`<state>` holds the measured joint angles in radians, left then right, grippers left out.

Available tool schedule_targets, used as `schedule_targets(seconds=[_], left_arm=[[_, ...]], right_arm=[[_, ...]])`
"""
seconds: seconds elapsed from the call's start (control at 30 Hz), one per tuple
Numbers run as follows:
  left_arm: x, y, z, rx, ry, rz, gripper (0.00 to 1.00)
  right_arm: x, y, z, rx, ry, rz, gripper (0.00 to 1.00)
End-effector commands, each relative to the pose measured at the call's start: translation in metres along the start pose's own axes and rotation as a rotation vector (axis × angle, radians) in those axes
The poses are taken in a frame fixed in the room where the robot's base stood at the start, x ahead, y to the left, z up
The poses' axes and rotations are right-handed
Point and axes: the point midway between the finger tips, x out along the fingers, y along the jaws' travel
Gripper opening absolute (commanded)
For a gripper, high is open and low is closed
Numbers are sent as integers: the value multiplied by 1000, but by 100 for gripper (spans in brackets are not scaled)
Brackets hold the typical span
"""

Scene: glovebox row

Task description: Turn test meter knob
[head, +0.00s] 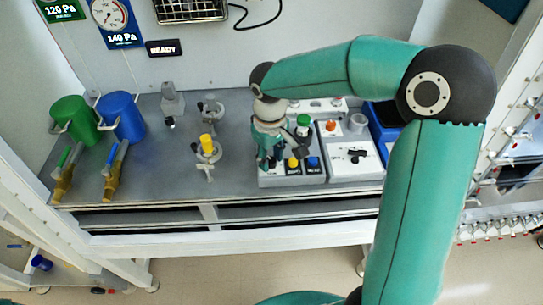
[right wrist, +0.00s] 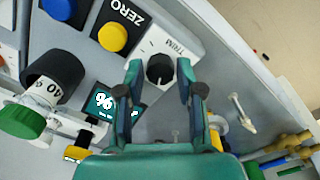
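The test meter is the light grey box (head: 312,180) on the bench, with yellow and blue buttons on its front. Its black knob (right wrist: 160,70), marked TRIM, shows in the right wrist view with a white pointer line. My right gripper (right wrist: 160,66) is open, one finger on each side of the knob with a gap on both sides. I cannot tell how far the fingertips are above the panel. My left gripper is not in view.
Beside the knob are a yellow button (right wrist: 113,38), a blue button (right wrist: 59,8) and a small display (right wrist: 106,104). A valve with a yellow top (head: 207,144) stands left of the meter. A second grey unit (head: 354,160) and a blue bin (head: 384,118) stand right.

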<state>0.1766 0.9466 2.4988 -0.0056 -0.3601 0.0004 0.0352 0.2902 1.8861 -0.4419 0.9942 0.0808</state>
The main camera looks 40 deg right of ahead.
Motion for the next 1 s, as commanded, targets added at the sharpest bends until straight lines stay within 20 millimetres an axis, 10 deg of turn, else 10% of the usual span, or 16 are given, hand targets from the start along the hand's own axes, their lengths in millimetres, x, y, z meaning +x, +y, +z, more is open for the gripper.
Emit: schedule_targets(seconds=[0.47,1.0], left_arm=[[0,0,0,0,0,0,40],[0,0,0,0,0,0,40]], right_arm=[[-5,0,0,0,0,0,54],[-98,0,-1,1,3,0,54]])
